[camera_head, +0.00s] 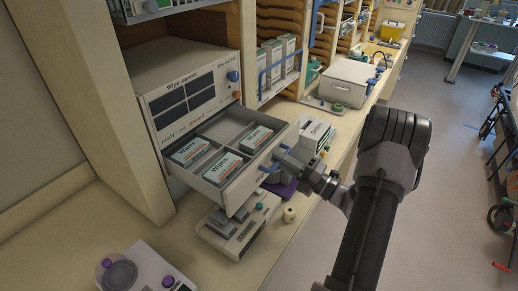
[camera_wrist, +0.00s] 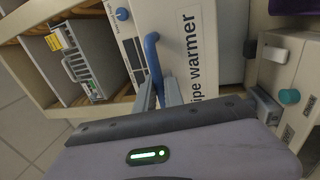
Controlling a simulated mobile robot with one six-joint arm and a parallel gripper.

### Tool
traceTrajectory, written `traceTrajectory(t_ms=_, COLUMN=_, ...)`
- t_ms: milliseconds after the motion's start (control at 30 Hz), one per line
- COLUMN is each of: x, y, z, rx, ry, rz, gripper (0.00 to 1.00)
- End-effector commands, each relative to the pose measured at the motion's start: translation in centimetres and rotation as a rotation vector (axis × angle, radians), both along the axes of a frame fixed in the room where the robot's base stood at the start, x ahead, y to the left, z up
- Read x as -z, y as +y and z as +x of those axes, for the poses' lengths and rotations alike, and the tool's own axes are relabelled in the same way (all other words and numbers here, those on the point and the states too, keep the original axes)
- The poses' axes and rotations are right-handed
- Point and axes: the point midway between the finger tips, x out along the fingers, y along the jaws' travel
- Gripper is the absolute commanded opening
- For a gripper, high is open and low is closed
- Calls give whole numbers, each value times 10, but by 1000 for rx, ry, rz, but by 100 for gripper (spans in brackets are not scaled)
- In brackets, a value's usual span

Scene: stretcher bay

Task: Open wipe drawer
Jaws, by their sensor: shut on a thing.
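The wipe drawer (camera_head: 238,191) of the wipe warmer (camera_head: 190,88) stands pulled out in the head view. Several wipe packs (camera_head: 190,151) lie in its compartments, and at least one compartment looks empty. My gripper (camera_head: 279,157) is at the drawer's front, shut on its blue handle (camera_head: 268,167). In the wrist view the blue handle (camera_wrist: 153,55) runs down between my fingers, beside the panel lettered "wipe warmer" (camera_wrist: 190,45). The exact finger contact is partly hidden.
A grey-white device (camera_head: 236,228) sits on the counter below the drawer. A small pale bottle (camera_head: 290,214), a white box (camera_head: 317,133) and a larger white case (camera_head: 345,82) stand along the counter to the right.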

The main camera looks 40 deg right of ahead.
Motion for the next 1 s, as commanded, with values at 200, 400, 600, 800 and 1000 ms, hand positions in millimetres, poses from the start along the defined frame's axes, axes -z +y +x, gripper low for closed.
traceTrajectory(t_ms=200, x=0, y=-18, z=-47, rx=3, ry=0, rz=1, gripper=0)
traceTrajectory(t_ms=400, x=0, y=-28, z=-76, rx=2, ry=0, rz=-1, gripper=0)
traceTrajectory(t_ms=600, x=0, y=-34, z=-92, rx=0, ry=1, rz=-1, gripper=0)
traceTrajectory(t_ms=800, x=0, y=-35, z=-97, rx=-1, ry=1, rz=-1, gripper=0)
traceTrajectory(t_ms=1000, x=0, y=-35, z=-97, rx=-1, ry=1, rz=-1, gripper=0)
